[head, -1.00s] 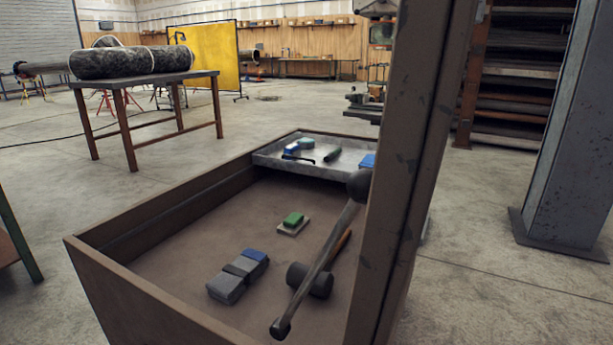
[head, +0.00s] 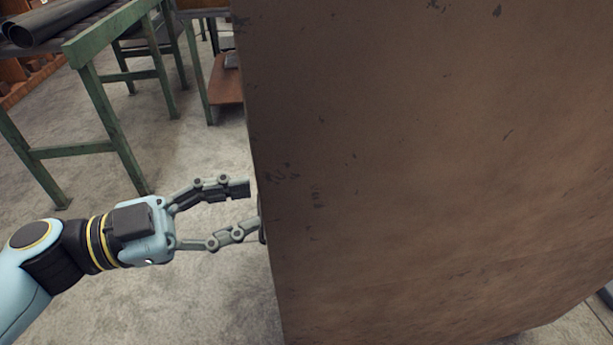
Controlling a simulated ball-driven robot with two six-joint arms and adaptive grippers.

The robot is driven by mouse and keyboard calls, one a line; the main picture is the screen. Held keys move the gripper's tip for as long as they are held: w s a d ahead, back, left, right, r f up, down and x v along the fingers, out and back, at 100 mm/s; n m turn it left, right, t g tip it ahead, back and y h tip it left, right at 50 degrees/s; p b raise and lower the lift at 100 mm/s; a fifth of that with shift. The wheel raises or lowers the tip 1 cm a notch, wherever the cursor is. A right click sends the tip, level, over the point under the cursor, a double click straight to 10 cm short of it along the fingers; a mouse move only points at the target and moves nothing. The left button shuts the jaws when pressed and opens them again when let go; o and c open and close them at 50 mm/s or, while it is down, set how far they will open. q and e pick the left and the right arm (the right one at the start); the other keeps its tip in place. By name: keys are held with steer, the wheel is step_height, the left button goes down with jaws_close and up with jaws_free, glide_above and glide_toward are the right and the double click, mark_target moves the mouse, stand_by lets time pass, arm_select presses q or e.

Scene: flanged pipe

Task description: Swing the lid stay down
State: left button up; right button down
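The raised lid (head: 420,160), a large scuffed brown panel, fills the middle and right of the head view. My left gripper (head: 250,207) comes in from the left at the lid's left edge. Its two fingers are spread apart with a gap between them. The lower fingertip is close to the lid edge and partly hidden there; I cannot tell if it touches. The lid stay does not show now, and the inside of the box is out of view. My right gripper is not in view.
A green metal table (head: 105,110) with dark pipes (head: 60,20) on it stands at the upper left. A reddish-brown low shelf (head: 226,85) is behind the lid's left edge. The concrete floor (head: 190,290) below my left arm is clear.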

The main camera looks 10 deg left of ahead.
arm_select(q)
steer(key=x, duration=0.9)
steer(key=shift+w+d, duration=0.1)
steer(key=shift+d, duration=0.1)
jaws_close()
